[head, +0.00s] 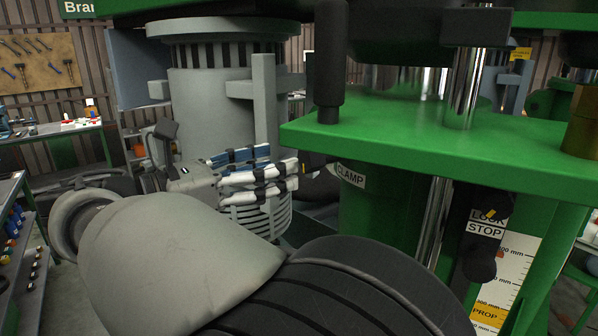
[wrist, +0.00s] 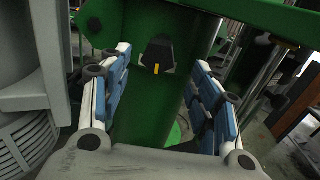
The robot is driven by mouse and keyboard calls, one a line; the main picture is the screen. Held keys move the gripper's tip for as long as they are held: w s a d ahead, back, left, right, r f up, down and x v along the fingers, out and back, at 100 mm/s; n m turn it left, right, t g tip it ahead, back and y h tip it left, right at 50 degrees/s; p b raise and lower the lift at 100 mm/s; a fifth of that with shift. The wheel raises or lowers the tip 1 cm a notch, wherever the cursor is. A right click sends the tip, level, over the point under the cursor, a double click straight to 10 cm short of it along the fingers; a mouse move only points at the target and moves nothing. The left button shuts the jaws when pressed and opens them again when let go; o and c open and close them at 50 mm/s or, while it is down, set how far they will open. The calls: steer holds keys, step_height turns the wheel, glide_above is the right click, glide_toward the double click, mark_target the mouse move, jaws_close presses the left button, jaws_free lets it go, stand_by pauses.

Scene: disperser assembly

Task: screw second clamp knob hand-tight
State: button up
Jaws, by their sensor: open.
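The black clamp knob (wrist: 158,52) with a yellow mark sits on the green column (wrist: 150,105) in the wrist view. It lies ahead of my open gripper (wrist: 164,62), between the two blue-and-white fingers, and neither finger visibly touches it. In the head view my gripper (head: 284,168) points right toward the column, just left of the white CLAMP label (head: 351,175). A small dark part with a yellow mark (head: 309,166) shows at the fingertips there, mostly hidden by them. Whether the knob is seated tight cannot be told.
A green plate (head: 420,150) overhangs the column on the right. A second black knob (head: 480,263) sits under the LOCK STOP label (head: 487,222), beside a scale (head: 503,270). A grey ribbed motor (head: 215,110) stands behind my gripper. A workbench (head: 55,130) is at far left.

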mark_target(304, 159)
steer(key=b+x, duration=0.1)
steer(key=x, duration=0.5)
steer(key=shift+w+d+b, duration=0.2)
steer(key=shift+d+b, duration=0.05)
steer(key=shift+b, duration=0.05)
steer(key=shift+c, duration=0.6)
steer(key=c, duration=0.8)
